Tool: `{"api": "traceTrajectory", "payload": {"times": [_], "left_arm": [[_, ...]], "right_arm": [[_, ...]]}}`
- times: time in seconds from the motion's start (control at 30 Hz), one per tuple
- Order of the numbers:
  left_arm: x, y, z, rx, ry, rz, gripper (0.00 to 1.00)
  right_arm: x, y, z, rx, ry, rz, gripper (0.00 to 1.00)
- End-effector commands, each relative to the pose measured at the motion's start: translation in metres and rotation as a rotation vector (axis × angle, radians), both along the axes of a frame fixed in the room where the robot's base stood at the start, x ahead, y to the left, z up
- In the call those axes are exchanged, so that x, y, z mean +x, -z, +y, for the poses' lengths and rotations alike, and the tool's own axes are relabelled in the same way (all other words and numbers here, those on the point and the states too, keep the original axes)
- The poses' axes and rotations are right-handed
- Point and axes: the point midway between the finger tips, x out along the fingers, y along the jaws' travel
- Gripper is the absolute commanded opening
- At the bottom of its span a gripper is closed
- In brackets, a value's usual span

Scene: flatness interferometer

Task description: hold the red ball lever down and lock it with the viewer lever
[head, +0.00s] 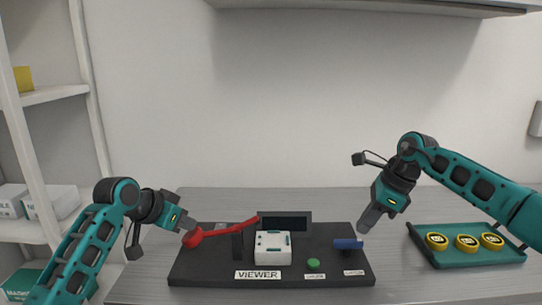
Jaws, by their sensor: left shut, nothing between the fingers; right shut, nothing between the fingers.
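The red ball lever (222,231) is a red arm on the black base of the instrument. Its ball end (192,239) is at the left and lower than its right end. My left gripper (187,225) is shut and empty, its tips just above the ball; I cannot tell whether they touch. A blue lever (347,243) sits at the right of the base; the small label in front of it is unreadable, so I cannot tell whether it is the viewer lever. A large VIEWER label (258,275) is at the front. My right gripper (365,227) is shut and empty, just above and right of the blue lever.
The base also carries a white block (272,248), a dark screen (285,223), a black post (237,245) and a green button (313,264). A teal tray (478,256) with three yellow round pieces is at the right. Shelves stand at the left.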

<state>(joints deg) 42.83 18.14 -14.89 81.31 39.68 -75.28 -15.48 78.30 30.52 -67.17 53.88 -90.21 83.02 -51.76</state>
Motion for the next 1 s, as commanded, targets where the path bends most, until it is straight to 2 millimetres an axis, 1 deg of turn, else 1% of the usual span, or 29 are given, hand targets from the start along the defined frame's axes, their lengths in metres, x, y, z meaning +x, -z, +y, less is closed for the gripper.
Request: {"api": "traceTrajectory", "payload": {"times": [0.03, 0.2, 0.3, 1.0], "left_arm": [[0.000, -0.009, 0.000, 0.000, 0.000, -0.003, 0.00], [0.001, -0.024, 0.001, 0.001, -0.001, -0.005, 0.00], [0.001, -0.030, 0.001, 0.000, -0.001, -0.008, 0.00], [0.001, -0.086, 0.001, 0.000, -0.001, -0.008, 0.00]], "right_arm": [[0.000, -0.006, 0.000, 0.000, 0.000, 0.000, 0.00], [0.000, -0.014, 0.000, 0.000, 0.000, 0.000, 0.00], [0.000, -0.011, 0.000, 0.000, 0.000, 0.000, 0.00], [0.000, -0.011, 0.000, 0.000, 0.000, 0.000, 0.00]]}}
